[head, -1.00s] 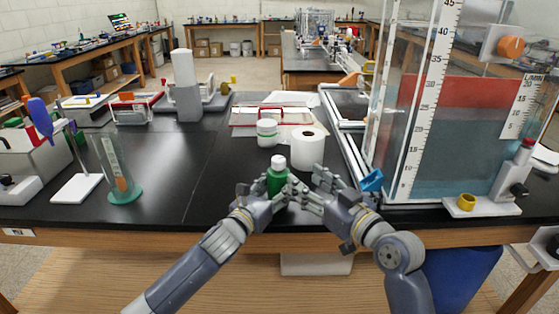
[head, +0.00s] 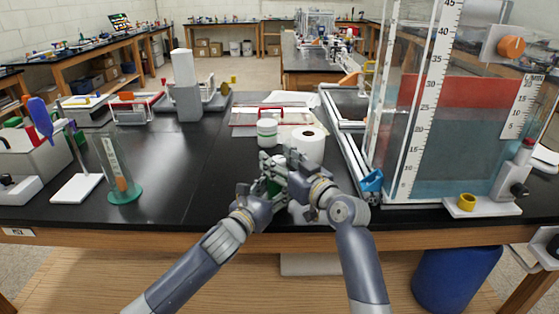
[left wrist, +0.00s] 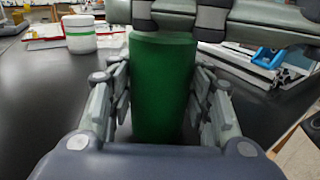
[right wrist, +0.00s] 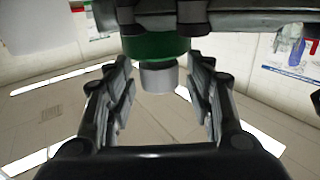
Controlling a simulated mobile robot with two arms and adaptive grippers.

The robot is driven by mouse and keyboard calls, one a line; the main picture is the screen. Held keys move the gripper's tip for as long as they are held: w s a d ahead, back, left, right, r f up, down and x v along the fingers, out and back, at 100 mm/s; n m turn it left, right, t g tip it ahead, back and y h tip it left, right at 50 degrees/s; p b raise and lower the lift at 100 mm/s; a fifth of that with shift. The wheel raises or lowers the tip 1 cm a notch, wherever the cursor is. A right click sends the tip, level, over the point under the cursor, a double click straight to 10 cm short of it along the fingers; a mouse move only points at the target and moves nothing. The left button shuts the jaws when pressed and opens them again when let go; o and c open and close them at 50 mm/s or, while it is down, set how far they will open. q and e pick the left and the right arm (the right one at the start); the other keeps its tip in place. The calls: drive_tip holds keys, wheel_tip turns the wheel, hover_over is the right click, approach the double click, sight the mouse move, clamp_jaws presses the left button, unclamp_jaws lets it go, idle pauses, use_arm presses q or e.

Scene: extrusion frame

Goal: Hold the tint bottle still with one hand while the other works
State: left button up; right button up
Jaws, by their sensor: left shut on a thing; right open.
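The tint bottle, a green bottle (head: 273,188) with a white cap, stands near the table's front edge, mostly hidden by my grippers in the head view. Its green body (left wrist: 163,90) fills the middle of the left wrist view, between the fingers of my left gripper (head: 262,190), which is shut on it. My right gripper (head: 282,165) is open at the bottle's top. In the right wrist view the white cap (right wrist: 158,77) shows between its spread fingers, apart from them. The head view hides the cap behind the right gripper.
A white jar (head: 267,133) and a white paper roll (head: 308,146) stand just behind the bottle. A large water tank (head: 450,130) with a scale is at the right. A glass cylinder (head: 115,165) stands at the left. The black tabletop left of the bottle is clear.

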drive_tip(key=c, duration=1.1)
drive_tip(key=shift+n+g+y, duration=0.4)
drive_tip(key=shift+n+y, duration=0.1)
drive_tip(key=shift+w+f+n+g+y, duration=0.1)
drive_tip(key=shift+f+n+g+y, duration=0.1)
drive_tip(key=shift+n+g+y, duration=1.45)
drive_tip(key=shift+w+d+n+g+y, duration=0.1)
drive_tip(key=shift+n+g+y, duration=0.8)
drive_tip(key=shift+g, duration=0.6)
drive_tip(key=shift+w+d+n+g+y, duration=0.1)
drive_tip(key=shift+n+g+y, duration=0.7)
drive_tip(key=shift+g, duration=0.65)
drive_tip(key=shift+s+n+g, duration=0.15)
drive_tip(key=shift+n+g, duration=0.35)
drive_tip(key=shift+n, duration=0.05)
